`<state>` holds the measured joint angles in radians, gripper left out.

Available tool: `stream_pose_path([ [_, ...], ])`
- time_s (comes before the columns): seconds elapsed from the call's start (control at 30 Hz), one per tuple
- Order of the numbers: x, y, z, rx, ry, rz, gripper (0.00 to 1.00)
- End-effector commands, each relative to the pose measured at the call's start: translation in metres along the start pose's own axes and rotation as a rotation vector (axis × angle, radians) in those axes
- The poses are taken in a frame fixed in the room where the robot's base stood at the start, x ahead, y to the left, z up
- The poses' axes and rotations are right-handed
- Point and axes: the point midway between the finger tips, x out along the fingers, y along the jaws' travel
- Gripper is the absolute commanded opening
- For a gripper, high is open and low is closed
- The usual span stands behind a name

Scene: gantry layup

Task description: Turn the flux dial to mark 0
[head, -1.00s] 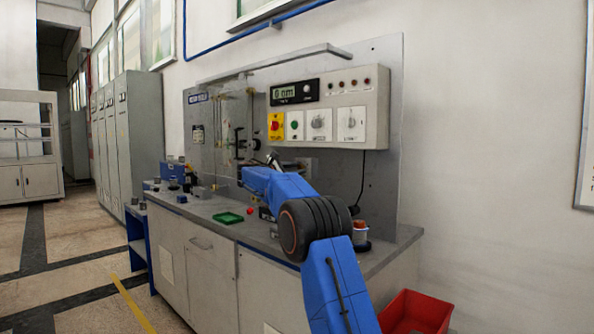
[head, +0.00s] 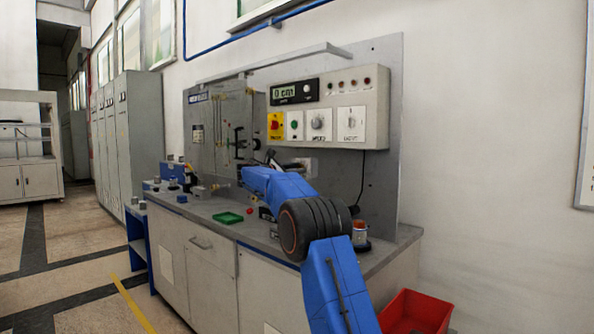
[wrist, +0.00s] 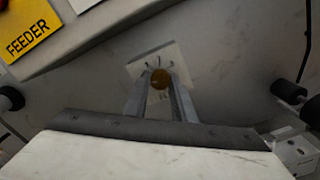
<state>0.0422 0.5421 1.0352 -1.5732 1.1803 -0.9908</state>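In the wrist view a round amber knob (wrist: 160,79) stands on a pale square plate (wrist: 172,58) with short dark marks fanning out above it. I take this as the flux dial. Its lettering is mostly covered and I cannot read its setting. The two grey fingers of my gripper (wrist: 160,84) lie on either side of the knob, very near it. I cannot tell whether they touch it. In the head view my blue arm reaches to the panel below the control box and hides most of the dial.
The control box (head: 377,115) with its display and switches overhangs the gripper; its yellow FEEDER plate (wrist: 28,30) shows at upper left of the wrist view. Dark cylindrical parts (wrist: 289,91) stand at the right. A green tray (head: 228,218) and small parts lie on the bench (head: 190,210).

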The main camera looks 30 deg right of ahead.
Motion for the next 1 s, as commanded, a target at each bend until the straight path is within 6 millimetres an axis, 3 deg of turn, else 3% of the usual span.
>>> stream_pose_path([
  [0.03, -0.001, 0.0, -0.003, -0.002, 0.002, -0.001, 0.35],
  [0.07, -0.001, 0.0, -0.003, -0.002, 0.002, -0.001, 0.42],
  [0.47, -0.005, 0.0, -0.001, 0.0, 0.001, 0.001, 0.42],
  [0.67, -0.034, 0.001, 0.0, 0.001, 0.002, 0.002, 0.42],
  [1.0, -0.102, 0.001, -0.002, -0.001, 0.003, 0.002, 0.42],
])
